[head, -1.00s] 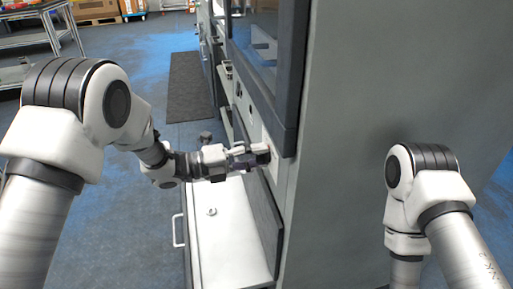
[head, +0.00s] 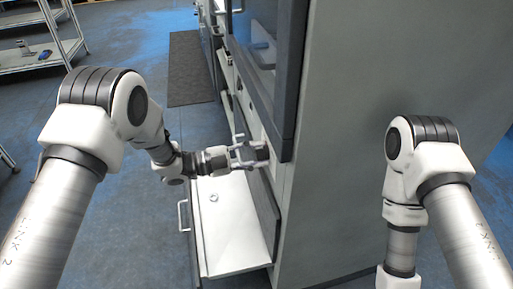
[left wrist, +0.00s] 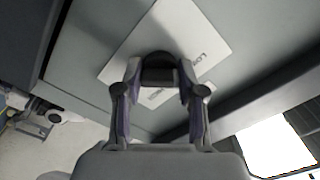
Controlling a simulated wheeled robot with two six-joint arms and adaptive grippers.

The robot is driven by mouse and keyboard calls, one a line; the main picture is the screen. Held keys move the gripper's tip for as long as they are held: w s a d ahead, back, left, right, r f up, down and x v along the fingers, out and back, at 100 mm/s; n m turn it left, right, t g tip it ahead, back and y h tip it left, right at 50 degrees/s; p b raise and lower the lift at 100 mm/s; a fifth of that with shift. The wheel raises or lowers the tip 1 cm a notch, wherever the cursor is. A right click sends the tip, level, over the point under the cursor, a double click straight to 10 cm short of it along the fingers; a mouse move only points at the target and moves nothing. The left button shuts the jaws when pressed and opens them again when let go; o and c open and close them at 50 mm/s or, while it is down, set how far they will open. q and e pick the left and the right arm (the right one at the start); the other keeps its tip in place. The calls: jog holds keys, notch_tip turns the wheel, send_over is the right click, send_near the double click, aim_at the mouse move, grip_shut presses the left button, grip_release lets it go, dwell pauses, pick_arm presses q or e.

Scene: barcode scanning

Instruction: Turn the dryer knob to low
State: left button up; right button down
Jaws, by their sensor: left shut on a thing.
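The dryer (head: 352,130) is the large grey cabinet on the right. My left gripper (head: 262,152) reaches its front face, above the pale open drawer or flap. In the left wrist view, my left gripper (left wrist: 158,88) has its two fingers shut on the sides of the dark rounded dryer knob (left wrist: 158,68). A white label plate (left wrist: 165,35) lies behind the knob, tilted in the picture. Small lettering shows on it to the right of the knob and below it, too small to read surely. The knob's pointer cannot be made out. My right gripper is out of view; only its arm shows.
The pale open drawer or flap (head: 232,225) juts out below my left gripper, with a handle (head: 184,215) at its left. A dark mat (head: 191,70) lies on the blue floor. A metal shelf (head: 35,45) stands at the far left. Floor between is clear.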

pick_arm(q)
jog(key=shift+n, duration=0.6)
jog(key=o, duration=1.1)
jog(key=v, duration=1.2)
jog(key=shift+f, duration=0.15)
